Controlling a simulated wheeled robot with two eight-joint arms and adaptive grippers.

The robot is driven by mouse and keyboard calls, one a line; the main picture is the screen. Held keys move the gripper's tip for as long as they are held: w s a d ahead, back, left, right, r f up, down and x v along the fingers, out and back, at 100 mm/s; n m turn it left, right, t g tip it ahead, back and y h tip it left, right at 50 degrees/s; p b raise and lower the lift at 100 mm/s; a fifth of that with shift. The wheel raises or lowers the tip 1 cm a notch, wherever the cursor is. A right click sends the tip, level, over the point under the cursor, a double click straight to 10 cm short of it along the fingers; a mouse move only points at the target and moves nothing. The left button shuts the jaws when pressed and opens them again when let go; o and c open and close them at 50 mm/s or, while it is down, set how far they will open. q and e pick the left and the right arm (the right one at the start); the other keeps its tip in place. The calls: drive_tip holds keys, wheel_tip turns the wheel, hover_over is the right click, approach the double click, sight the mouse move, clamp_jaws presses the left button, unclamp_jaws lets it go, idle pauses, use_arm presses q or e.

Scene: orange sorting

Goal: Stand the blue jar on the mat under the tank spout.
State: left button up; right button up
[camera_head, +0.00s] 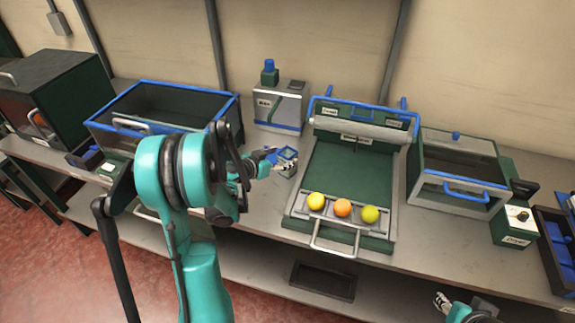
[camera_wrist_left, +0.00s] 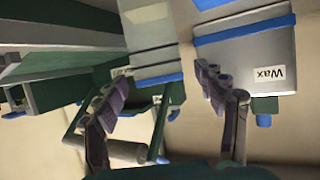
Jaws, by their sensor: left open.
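The blue-rimmed jar (camera_head: 287,154) stands on the bench in front of the tank (camera_head: 280,108), which is labelled Wax. My left gripper (camera_head: 274,159) is open, with its fingers close to the jar's left side; I cannot tell whether they touch it. In the left wrist view my open left gripper (camera_wrist_left: 165,92) has both fingers showing, and the tank (camera_wrist_left: 243,60) appears upside down at right. The mat and the spout are not clear in either view. My right gripper (camera_head: 442,302) is at the lower right, away from the jar.
The green sorter (camera_head: 340,190) with a yellow, an orange and a green fruit stands right of the jar. A blue-rimmed bin (camera_head: 160,88) is at the left. A glass-fronted box (camera_head: 460,165) stands further right. Bench space around the jar is narrow.

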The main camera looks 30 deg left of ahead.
sight(288, 155)
use_arm(q)
drive_tip(key=b+x, duration=0.1)
drive_tip(key=x, duration=0.2)
drive_tip(key=shift+w+f, duration=0.25)
drive_tip(key=shift+w, duration=0.05)
drive_tip(key=shift+r, duration=0.1)
drive_tip(key=c, duration=1.5)
drive_tip(key=shift+r, duration=0.15)
drive_tip(key=shift+c, duration=0.2)
